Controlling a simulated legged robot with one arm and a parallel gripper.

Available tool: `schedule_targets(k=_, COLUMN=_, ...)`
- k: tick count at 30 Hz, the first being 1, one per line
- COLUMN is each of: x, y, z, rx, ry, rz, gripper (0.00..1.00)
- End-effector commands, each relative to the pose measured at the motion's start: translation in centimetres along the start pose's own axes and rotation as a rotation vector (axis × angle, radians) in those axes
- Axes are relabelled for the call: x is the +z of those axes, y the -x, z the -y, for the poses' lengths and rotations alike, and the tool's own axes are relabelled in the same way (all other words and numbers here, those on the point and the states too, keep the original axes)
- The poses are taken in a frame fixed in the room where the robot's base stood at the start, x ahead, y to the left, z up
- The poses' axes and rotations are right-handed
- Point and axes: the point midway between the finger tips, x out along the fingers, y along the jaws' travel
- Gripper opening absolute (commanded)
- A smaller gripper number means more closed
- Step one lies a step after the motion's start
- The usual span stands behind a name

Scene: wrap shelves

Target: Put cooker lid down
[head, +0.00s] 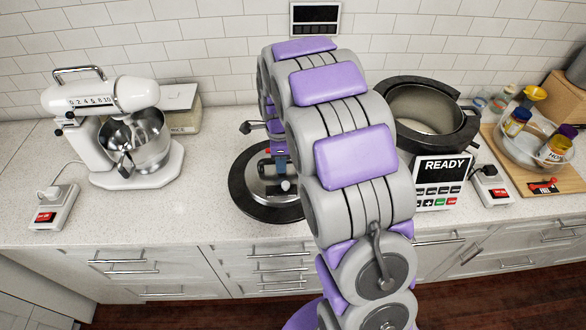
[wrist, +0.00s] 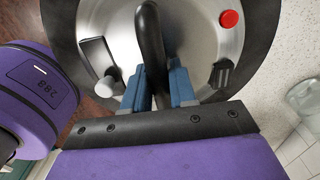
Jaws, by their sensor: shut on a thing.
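The cooker lid (head: 243,187) is a round disc with a wide black rim and a steel middle. In the head view it is flat, at or just above the counter left of my arm; I cannot tell whether it touches. In the wrist view the lid (wrist: 198,38) fills the upper middle, with a red button and small black fittings. My gripper (wrist: 160,88) has its blue fingers shut on the lid's black handle (wrist: 150,40). My arm hides part of the lid in the head view. The black cooker (head: 473,125) stands open at right, its display reading READY.
A white stand mixer (head: 112,118) and a power switch box (head: 54,205) are at left. A glass bowl of jars (head: 525,150) sits on a wooden board at right. The counter (head: 212,175) is clear between mixer and lid.

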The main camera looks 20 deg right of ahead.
Motion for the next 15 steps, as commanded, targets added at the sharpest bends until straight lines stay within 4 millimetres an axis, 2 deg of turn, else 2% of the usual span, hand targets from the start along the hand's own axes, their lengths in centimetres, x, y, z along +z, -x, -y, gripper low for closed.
schedule_targets(k=3, x=2.0, y=-0.3, z=1.4, rx=-0.004, ry=0.004, rz=0.000, gripper=0.00)
schedule_targets(k=8, x=4.0, y=-0.5, z=2.9, rx=-0.003, ry=0.004, rz=0.000, gripper=0.00)
schedule_targets(k=15, x=5.3, y=-0.6, z=3.9, rx=-0.002, ry=0.001, rz=-0.001, gripper=0.00)
